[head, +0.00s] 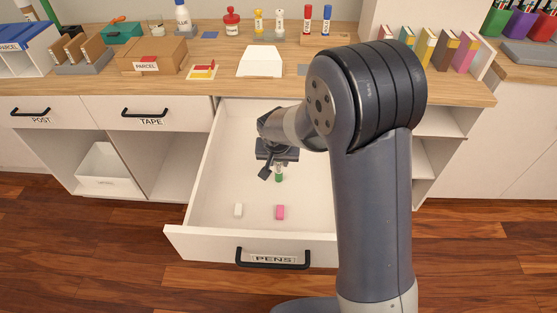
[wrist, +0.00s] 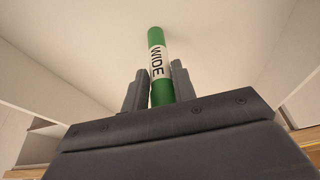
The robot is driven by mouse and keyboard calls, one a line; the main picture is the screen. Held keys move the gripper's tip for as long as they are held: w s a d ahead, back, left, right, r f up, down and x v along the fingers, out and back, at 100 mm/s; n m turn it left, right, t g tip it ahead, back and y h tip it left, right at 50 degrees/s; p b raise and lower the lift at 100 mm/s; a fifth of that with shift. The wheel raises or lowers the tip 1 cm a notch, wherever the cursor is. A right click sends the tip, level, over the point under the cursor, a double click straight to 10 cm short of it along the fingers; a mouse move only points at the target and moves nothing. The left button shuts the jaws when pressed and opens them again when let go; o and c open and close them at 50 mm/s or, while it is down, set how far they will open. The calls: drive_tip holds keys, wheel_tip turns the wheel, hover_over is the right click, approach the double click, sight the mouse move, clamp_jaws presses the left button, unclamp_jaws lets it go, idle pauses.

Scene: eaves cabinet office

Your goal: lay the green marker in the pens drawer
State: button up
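The green marker (wrist: 158,60), with a white band reading WIDE, is between the two fingers of my gripper (wrist: 159,85) in the wrist view. The fingers are close against its sides, so my gripper is shut on it. In the head view my gripper (head: 272,168) is inside the outline of the open PENS drawer (head: 215,235), towards its middle. The marker's green and white end (head: 279,175) hangs below it. I cannot tell whether the marker touches the drawer floor. My arm hides the drawer's right side.
A white eraser (head: 238,210) and a pink eraser (head: 280,212) lie near the drawer's front. The POST drawer (head: 70,112) and TAPE drawer (head: 165,113) are shut. The desktop (head: 120,88) above holds parcels, bottles, a marker stand (head: 325,40) and books (head: 425,48).

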drive_tip(key=o, duration=0.4)
drive_tip(key=shift+c, duration=0.2)
drive_tip(key=shift+r, duration=0.15)
drive_tip(key=v, duration=1.2)
drive_tip(key=shift+p, duration=0.45)
